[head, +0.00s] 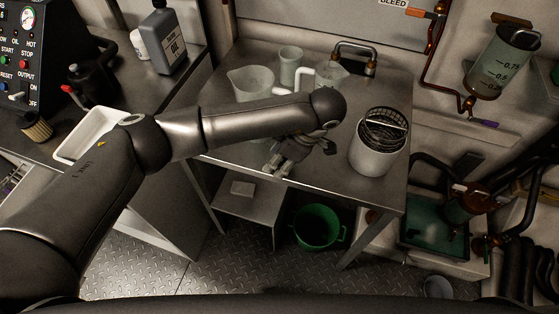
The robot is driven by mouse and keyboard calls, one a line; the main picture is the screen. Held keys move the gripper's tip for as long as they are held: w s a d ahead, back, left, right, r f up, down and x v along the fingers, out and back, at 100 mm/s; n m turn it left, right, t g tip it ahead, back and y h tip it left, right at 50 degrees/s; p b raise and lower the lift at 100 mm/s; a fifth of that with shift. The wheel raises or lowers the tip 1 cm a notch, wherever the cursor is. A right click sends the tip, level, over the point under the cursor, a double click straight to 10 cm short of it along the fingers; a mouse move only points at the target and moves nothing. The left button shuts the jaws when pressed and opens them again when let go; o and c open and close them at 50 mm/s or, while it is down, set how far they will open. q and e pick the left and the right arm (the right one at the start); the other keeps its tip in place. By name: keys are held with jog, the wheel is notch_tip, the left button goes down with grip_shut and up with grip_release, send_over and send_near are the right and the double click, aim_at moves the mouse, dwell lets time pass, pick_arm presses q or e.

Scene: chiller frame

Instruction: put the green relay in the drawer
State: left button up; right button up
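I cannot make out a green relay in the head view. At the far left edge, below the left counter, a partly visible open compartment (14,178) holds small items; it may be a drawer, but most of it is cut off. My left gripper (283,168) hangs at the end of my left arm over the front part of the metal table (330,180). Its fingers are small and dark, and I cannot tell whether they are open, shut or holding something. My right gripper is not in view.
Clear beakers (252,80) and a metal-handled item (354,58) stand at the table's back. A white canister (376,155) stands at its right. A white tray (84,135) and an oil bottle (164,42) are on the left counter. A green bucket (318,228) is under the table.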

pick_arm(q)
jog(key=c, duration=0.8)
jog(key=shift+o, duration=0.2)
jog(key=shift+r, duration=0.2)
jog(key=shift+w+r, duration=0.1)
jog(key=shift+r, duration=0.15)
notch_tip(320, 180, up, 2)
jog(key=shift+r+b, duration=0.2)
jog(key=shift+b, duration=0.1)
jog(key=s+r+b, duration=0.1)
jog(key=s+r, duration=0.8)
jog(key=s, duration=0.5)
jog(key=shift+r+b, duration=0.35)
jog(key=shift+r, duration=0.05)
